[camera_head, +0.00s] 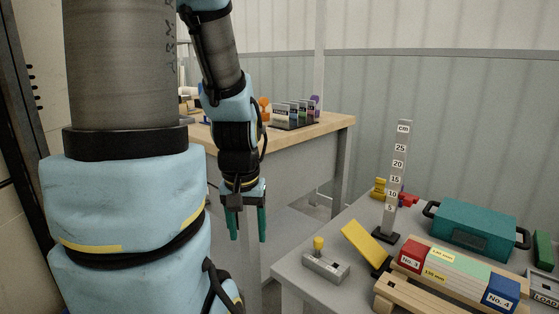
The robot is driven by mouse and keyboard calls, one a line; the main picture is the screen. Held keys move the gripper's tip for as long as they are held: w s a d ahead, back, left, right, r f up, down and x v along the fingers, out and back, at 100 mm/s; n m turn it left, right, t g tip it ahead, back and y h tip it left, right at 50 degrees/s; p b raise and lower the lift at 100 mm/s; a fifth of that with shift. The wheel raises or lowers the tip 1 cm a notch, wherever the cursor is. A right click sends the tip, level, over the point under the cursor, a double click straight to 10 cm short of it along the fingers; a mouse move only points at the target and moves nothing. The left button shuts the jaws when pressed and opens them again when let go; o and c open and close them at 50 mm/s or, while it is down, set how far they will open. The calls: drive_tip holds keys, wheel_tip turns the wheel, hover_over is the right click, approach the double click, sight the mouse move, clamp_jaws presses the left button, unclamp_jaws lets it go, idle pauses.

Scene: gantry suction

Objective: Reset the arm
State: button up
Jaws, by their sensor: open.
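My gripper (247,224) hangs pointing down in the middle of the head view, with its two green fingers apart and nothing between them. It is in the gap between the wooden-topped bench and the grey table, in front of the bench's side and left of the table. My arm, in light blue covers and grey links, fills the left of the picture and hides part of the bench.
The grey table (310,288) holds a centimetre post (396,180), a teal case (472,230), a yellow-knobbed grey block (326,265), a yellow wedge (365,243) and labelled blocks on wood (455,272). The wooden bench (335,122) carries a dark rack (295,118).

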wheel_tip(320, 180, up, 22)
drive_tip(key=p, duration=2.1)
drive_tip(key=shift+p, duration=0.4)
idle(0.5)
